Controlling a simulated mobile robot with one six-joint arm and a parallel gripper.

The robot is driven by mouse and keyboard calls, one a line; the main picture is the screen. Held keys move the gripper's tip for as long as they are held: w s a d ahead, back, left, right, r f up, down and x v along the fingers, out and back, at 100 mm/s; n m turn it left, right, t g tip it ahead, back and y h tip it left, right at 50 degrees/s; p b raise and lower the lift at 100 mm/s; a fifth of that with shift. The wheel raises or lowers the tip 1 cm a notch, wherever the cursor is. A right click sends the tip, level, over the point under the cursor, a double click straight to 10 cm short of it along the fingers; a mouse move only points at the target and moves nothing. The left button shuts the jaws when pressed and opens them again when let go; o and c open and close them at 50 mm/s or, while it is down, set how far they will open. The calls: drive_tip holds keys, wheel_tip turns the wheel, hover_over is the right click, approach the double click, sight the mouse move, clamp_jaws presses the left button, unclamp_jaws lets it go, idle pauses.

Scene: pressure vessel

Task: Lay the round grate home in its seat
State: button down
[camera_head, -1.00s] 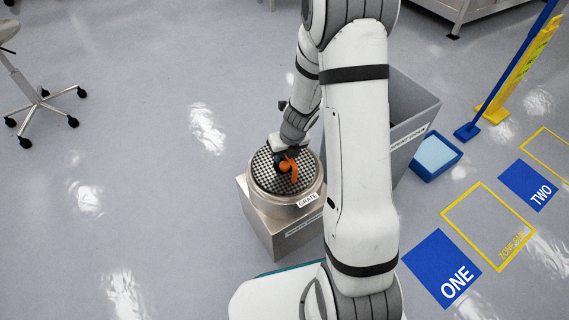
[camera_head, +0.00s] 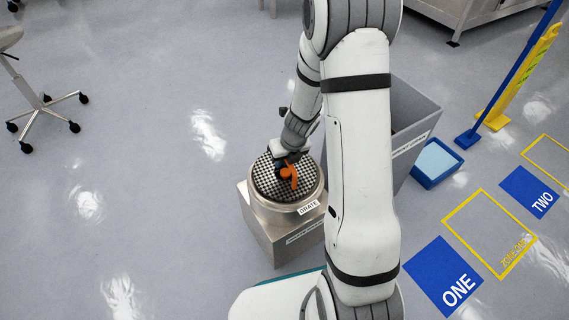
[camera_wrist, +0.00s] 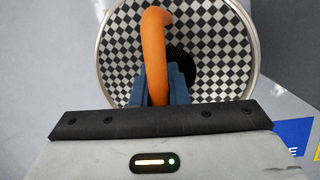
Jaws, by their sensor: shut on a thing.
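The round grate (camera_head: 266,185) has a black-and-white checkered face and an orange handle (camera_head: 291,176). It lies at the top of a round steel vessel (camera_head: 287,216) labelled GRATE, inside its rim. In the wrist view the grate (camera_wrist: 215,58) fills most of the ring, with the orange handle (camera_wrist: 154,45) arching up between my blue fingers. My gripper (camera_head: 283,165) is shut on the handle; it also shows in the wrist view (camera_wrist: 163,85). Whether the grate lies fully flat in the seat I cannot tell. The grate's near side is hidden behind my gripper in the wrist view.
The vessel stands on a steel box base (camera_head: 285,238). A grey bin (camera_head: 405,150) stands to its right, with a small blue tray (camera_head: 436,163) beyond. Blue floor mats marked ONE (camera_head: 443,276) and TWO (camera_head: 529,191) lie right.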

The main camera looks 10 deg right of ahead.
wheel_tip(320, 180, up, 10)
drive_tip(key=p, duration=0.7)
drive_tip(key=shift+f, duration=0.1)
drive_tip(key=shift+n+g, duration=0.4)
drive_tip(key=shift+n, duration=0.3)
drive_tip(key=shift+s+f+b, duration=0.15)
drive_tip(key=shift+f+b, duration=1.65)
drive_tip(key=shift+f, duration=2.4)
drive_tip(key=shift+p, duration=0.7)
drive_tip(key=shift+b+x, duration=0.9)
drive_tip(key=shift+x, duration=0.2)
drive_tip(key=c, duration=1.5)
unclamp_jaws()
drive_tip(key=shift+s+d, duration=0.2)
drive_tip(key=shift+s, duration=0.05)
drive_tip(key=shift+o, duration=0.8)
drive_tip(key=shift+f, duration=0.1)
drive_tip(key=shift+s, duration=0.1)
drive_tip(key=w+p+v, duration=0.1)
drive_tip(key=p+v, duration=0.4)
drive_tip(key=v, duration=0.3)
drive_tip(key=shift+s, duration=0.35)
